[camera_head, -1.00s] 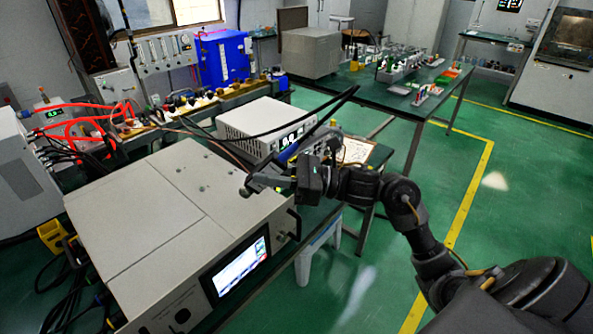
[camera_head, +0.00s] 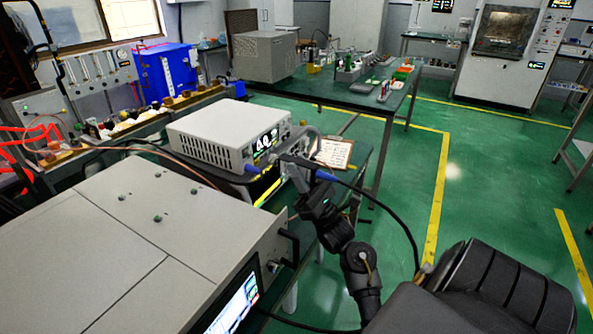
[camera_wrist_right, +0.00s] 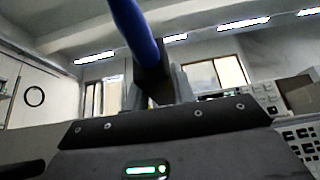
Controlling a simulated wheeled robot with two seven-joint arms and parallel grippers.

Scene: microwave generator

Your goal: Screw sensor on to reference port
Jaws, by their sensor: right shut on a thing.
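The sensor is a dark body with a blue sleeve and a black cable; its blue sleeve (camera_head: 325,176) shows in the head view beside my right gripper (camera_head: 300,172). The right gripper is shut on the sensor, and the wrist view shows the blue sleeve (camera_wrist_right: 137,32) rising from between the two fingers (camera_wrist_right: 160,84). The sensor's front end points left at the front of the white meter (camera_head: 212,137) with a lit display. The reference port is hidden or too small to make out there, and I cannot tell whether the sensor touches it. My left gripper is not in view.
A large beige generator (camera_head: 130,235) with a screen and front handle fills the lower left. A clipboard (camera_head: 334,153) lies right of the meter. The sensor cable (camera_head: 396,222) loops down on the right. A lab bench (camera_head: 345,92) stands behind; the green floor right is clear.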

